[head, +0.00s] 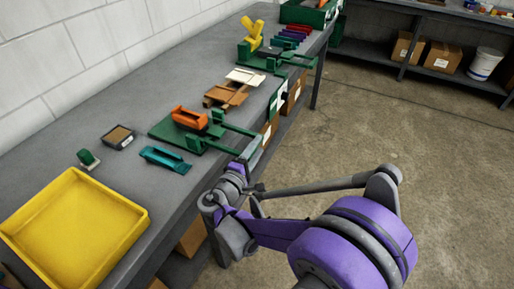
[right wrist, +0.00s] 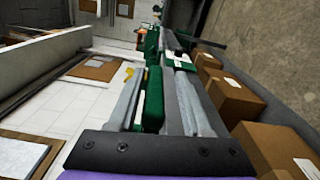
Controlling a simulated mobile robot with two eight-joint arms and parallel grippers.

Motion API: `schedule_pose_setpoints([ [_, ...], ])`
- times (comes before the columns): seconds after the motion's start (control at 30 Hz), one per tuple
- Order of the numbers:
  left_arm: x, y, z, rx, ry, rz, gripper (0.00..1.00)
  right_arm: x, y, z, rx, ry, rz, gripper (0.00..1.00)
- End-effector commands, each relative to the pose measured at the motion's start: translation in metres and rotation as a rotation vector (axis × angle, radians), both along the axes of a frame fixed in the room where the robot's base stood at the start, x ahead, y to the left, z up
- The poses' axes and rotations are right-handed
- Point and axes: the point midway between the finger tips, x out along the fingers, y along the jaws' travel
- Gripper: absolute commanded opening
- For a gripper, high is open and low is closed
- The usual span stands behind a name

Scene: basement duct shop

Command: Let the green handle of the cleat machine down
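Two green-based machines stand on the bench, and I cannot tell for sure which is the cleat machine. The nearer green machine (head: 170,130) carries an orange block (head: 189,118), and its green handle (head: 238,131) reaches out over the front edge. The farther green machine (head: 246,51) has a raised yellow part (head: 252,36) and similar green arms. My right gripper (head: 246,163) is just in front of the nearer handle's outer end. In the right wrist view, its grey fingers (right wrist: 160,100) stand apart with a green part (right wrist: 153,98) between or beyond them; contact is unclear. My left gripper is not seen.
A yellow tray (head: 75,228), a teal tool (head: 165,158) and a small dark box (head: 118,137) lie on the near bench. Brown boards (head: 226,95) lie between the machines. Cardboard boxes (right wrist: 228,95) sit under the bench. The floor at right is clear.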

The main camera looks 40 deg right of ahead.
Motion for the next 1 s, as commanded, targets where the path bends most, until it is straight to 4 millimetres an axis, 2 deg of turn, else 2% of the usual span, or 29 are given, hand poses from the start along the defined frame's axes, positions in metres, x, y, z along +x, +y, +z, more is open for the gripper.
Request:
schedule_pose_setpoints([
  [0.37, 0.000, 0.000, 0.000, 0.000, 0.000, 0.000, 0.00, -0.001, 0.003, 0.002, -0.004, -0.002, -0.001, 0.55],
  [0.47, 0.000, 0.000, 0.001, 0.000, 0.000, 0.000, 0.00, -0.005, 0.014, 0.002, -0.004, -0.001, 0.001, 0.55],
  [0.8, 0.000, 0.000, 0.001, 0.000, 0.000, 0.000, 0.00, -0.031, 0.076, 0.002, -0.002, -0.001, 0.004, 0.55],
  [1.0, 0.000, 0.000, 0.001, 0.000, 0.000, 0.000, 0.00, -0.040, 0.096, 0.001, -0.003, -0.001, 0.000, 0.55],
])
